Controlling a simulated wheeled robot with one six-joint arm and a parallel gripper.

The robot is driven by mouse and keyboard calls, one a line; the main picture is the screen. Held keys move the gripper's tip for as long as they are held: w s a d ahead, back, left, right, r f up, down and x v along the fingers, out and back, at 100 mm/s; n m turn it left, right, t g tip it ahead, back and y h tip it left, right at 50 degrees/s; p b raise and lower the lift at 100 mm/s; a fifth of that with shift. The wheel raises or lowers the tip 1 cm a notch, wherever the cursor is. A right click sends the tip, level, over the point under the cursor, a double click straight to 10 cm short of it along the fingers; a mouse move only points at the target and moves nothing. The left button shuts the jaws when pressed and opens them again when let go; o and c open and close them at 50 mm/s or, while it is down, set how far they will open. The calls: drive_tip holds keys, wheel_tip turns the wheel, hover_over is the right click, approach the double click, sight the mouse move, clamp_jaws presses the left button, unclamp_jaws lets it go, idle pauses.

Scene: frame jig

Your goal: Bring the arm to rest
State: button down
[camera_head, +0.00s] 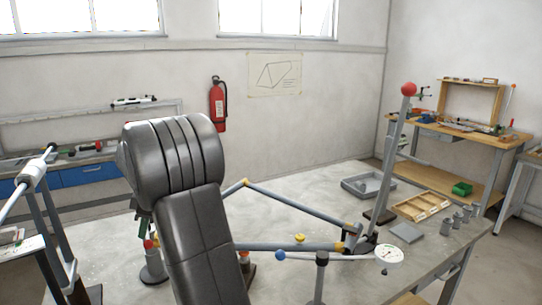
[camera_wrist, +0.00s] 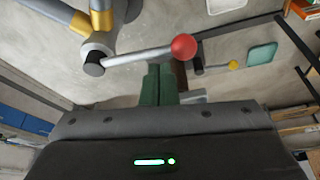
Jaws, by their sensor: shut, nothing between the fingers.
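My gripper (camera_wrist: 159,84) shows in the wrist view as two green fingers close together, shut with nothing between them. A lever with a red ball knob (camera_wrist: 183,47) lies just beyond the fingertips in that view; I cannot tell whether they touch. In the head view my dark arm fills the centre left, and hides most of the gripper. Behind it, a frame of grey tubes (camera_head: 290,204) with tan joints stands on the jig table (camera_head: 340,285).
A tall post with a red ball (camera_head: 408,89) rises at the right of the jig. A dial gauge (camera_head: 388,254), a grey tray (camera_head: 367,186) and a wooden tray (camera_head: 420,206) are near it. A workbench (camera_head: 470,137) stands at the back right. A fire extinguisher (camera_head: 217,104) hangs on the wall.

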drive_tip(key=v, duration=1.2)
drive_tip(key=x, duration=1.4)
drive_tip(key=w+a+m+t, duration=0.1)
drive_tip(key=a+m+t, duration=0.2)
drive_tip(key=a+m, duration=0.5)
drive_tip(key=shift+a+r+m, duration=0.2)
drive_tip(key=shift+r+m, duration=0.15)
drive_tip(key=shift+m, duration=0.25)
drive_tip(key=shift+w, duration=0.15)
